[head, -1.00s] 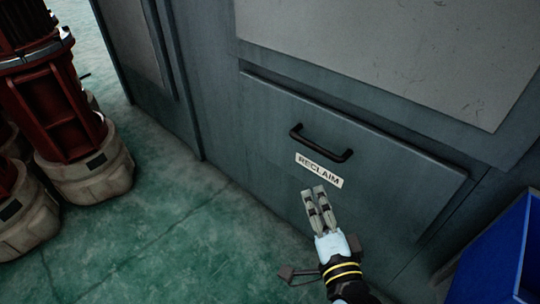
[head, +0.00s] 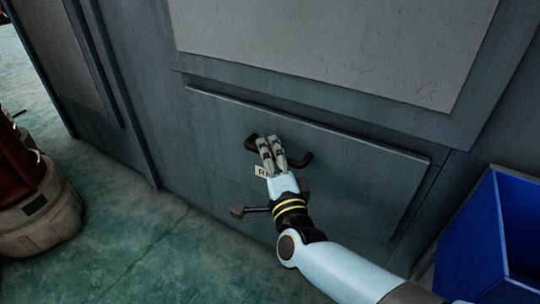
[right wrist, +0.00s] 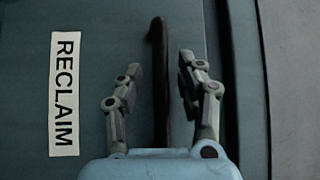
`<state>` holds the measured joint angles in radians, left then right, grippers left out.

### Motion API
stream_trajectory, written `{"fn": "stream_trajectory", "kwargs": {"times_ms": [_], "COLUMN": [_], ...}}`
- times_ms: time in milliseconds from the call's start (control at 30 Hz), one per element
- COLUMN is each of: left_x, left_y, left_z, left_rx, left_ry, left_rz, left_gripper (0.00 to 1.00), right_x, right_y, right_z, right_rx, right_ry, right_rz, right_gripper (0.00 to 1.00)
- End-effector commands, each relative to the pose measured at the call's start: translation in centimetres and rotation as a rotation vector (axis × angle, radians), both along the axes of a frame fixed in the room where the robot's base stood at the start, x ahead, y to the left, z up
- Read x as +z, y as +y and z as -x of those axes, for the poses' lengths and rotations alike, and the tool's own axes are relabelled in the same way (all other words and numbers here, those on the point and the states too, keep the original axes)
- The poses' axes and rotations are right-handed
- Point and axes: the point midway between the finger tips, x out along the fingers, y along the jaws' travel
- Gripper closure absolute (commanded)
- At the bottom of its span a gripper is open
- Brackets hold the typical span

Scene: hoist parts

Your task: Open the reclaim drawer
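The reclaim drawer (head: 360,185) is a grey-green front low in the cabinet and looks closed. Its dark bar handle (head: 303,160) shows on both sides of my right gripper (head: 270,141), whose fingers overlap it in the head view. In the right wrist view the handle (right wrist: 160,100) runs between the two fingers of the right gripper (right wrist: 161,62), with a gap on each side; the gripper is open. The RECLAIM label (head: 260,171) is mostly hidden by the gripper in the head view, but the label is fully readable in the right wrist view (right wrist: 64,95). My left gripper is not in view.
A blue bin (head: 470,245) stands on the floor at the right, close to my right arm. A red machine part with a pale base (head: 45,220) stands at the left. The green floor (head: 130,255) between it and the cabinet is clear.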

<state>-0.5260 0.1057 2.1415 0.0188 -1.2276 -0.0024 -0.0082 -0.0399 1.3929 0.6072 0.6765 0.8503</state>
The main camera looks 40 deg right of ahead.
Motion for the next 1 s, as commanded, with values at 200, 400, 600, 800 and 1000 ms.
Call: {"fn": "stream_trajectory", "kwargs": {"times_ms": [200, 400, 600, 800, 1000], "left_x": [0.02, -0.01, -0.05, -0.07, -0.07], "left_y": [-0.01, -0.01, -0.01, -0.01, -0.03], "left_z": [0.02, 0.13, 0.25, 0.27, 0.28], "left_rx": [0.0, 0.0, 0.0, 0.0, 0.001], "left_ry": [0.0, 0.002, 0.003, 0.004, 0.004], "left_rz": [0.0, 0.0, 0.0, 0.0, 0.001], "left_gripper": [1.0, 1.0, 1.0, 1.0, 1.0], "right_x": [0.02, 0.01, -0.05, -0.11, -0.19], "right_y": [-0.02, 0.0, 0.01, 0.01, 0.02], "right_z": [-0.05, -0.03, -0.02, 0.01, 0.04], "right_rx": [0.0, 0.0, 0.001, 0.0, 0.001], "right_ry": [0.0, 0.0, 0.001, 0.004, 0.006], "right_rz": [0.001, 0.001, 0.001, 0.001, 0.001], "right_gripper": [0.62, 0.87, 1.0, 1.0, 1.0]}}
